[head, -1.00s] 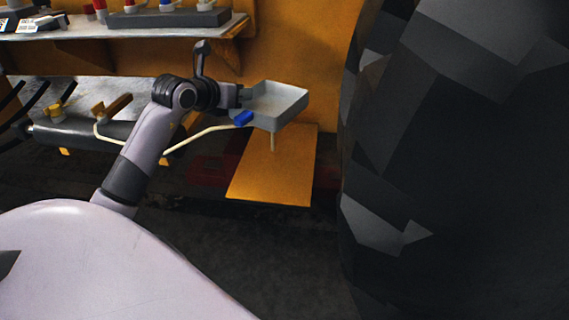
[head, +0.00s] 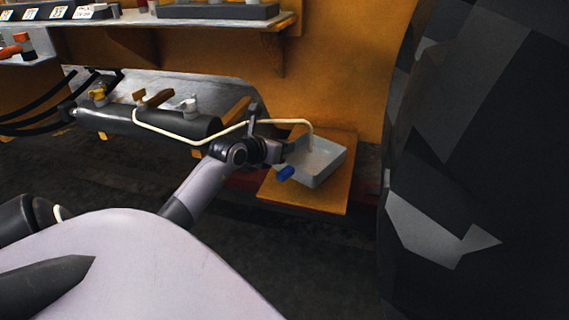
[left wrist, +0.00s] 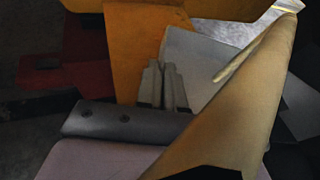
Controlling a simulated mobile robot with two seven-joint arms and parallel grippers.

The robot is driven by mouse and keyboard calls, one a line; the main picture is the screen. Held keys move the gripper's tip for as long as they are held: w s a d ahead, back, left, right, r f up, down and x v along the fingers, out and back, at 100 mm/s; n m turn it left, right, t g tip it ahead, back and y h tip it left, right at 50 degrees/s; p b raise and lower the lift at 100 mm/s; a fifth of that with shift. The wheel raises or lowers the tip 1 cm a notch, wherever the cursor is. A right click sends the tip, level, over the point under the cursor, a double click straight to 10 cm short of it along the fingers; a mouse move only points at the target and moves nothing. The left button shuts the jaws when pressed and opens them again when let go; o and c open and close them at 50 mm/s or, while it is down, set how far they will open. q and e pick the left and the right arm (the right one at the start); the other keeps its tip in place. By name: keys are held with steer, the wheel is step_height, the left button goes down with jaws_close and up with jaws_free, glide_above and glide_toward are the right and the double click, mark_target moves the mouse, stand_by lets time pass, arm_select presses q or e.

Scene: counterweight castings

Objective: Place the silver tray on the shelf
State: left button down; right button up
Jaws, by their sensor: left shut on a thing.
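The silver tray (head: 320,163), a shallow light-grey square pan, is level or nearly so at the shelf in the head view. The shelf (head: 335,200) is a flat orange board low against the orange wall. The tray overlaps it; I cannot tell whether it touches the board. My left gripper (head: 284,152) is shut on the tray's left edge, beside a blue piece (head: 285,174). In the left wrist view the fingers (left wrist: 165,85) meet the tray (left wrist: 193,58), with the orange board (left wrist: 130,45) beyond. My right gripper is not in view.
A pale cable (head: 190,141) loops past my gripper and over the tray. A large dark faceted mass (head: 480,150) stands close on the right. A dark cylinder (head: 170,124) and an upper grey shelf (head: 150,18) are at the left.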

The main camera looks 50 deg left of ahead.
arm_select(q)
step_height(320, 180, down, 4)
steer(key=shift+r+b, duration=0.15)
steer(key=shift+b, duration=0.45)
steer(key=shift+f, duration=0.25)
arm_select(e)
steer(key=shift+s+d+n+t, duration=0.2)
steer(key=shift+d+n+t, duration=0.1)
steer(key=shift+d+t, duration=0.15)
arm_select(q)
steer(key=c, duration=1.3)
jaws_free()
steer(key=shift+f, duration=0.15)
steer(key=shift+o, duration=0.2)
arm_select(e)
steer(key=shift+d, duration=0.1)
